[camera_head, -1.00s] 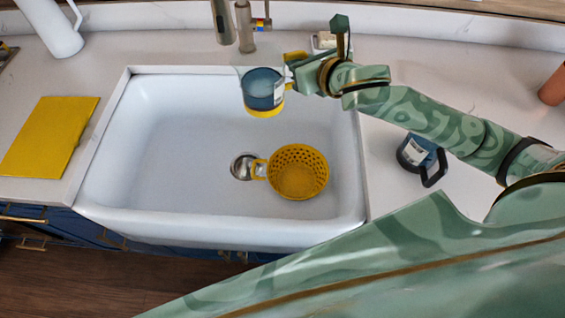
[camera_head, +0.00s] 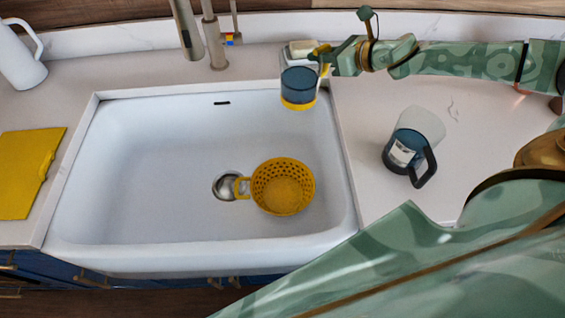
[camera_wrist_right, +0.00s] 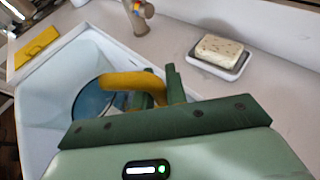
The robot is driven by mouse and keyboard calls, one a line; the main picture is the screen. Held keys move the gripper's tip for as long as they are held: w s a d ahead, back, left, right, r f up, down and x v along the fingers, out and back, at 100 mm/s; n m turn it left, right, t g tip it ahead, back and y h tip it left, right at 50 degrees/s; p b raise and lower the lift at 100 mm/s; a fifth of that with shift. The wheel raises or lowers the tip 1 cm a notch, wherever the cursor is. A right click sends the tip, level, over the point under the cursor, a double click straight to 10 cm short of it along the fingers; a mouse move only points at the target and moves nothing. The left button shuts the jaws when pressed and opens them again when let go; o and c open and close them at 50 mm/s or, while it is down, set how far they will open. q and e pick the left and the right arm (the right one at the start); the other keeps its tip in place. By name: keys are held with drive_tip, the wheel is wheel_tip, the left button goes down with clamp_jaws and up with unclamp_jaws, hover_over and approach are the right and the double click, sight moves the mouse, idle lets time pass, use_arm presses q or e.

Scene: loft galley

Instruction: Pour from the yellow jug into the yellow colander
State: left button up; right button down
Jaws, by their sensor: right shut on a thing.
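The yellow jug (camera_head: 298,88) has a dark blue see-through body, a yellow base and a yellow handle. It hangs about upright above the sink's back right corner. My right gripper (camera_head: 325,60) is shut on its handle, which also shows between the fingers in the right wrist view (camera_wrist_right: 135,82). What the jug holds I cannot tell. The yellow colander (camera_head: 283,187) stands upright in the sink (camera_head: 140,180), below the jug in the picture and nearer to me, its handle pointing left beside the drain. The two are well apart. My left gripper is not in view.
A similar jug with a black handle (camera_head: 408,150) stands on the right counter. A soap dish with soap (camera_wrist_right: 220,55) lies behind the sink. The faucet (camera_head: 212,40) rises at the back. A yellow board (camera_head: 28,172) and a white pitcher (camera_head: 20,60) are at left.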

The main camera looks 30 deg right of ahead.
drive_tip(key=s+d+f+n+y, duration=0.1)
drive_tip(key=s+d+f, duration=0.1)
drive_tip(key=d, duration=0.3)
drive_tip(key=shift+s+d+f+g+b, duration=0.15)
drive_tip(key=shift+f+g+b, duration=0.15)
drive_tip(key=shift+b, duration=0.1)
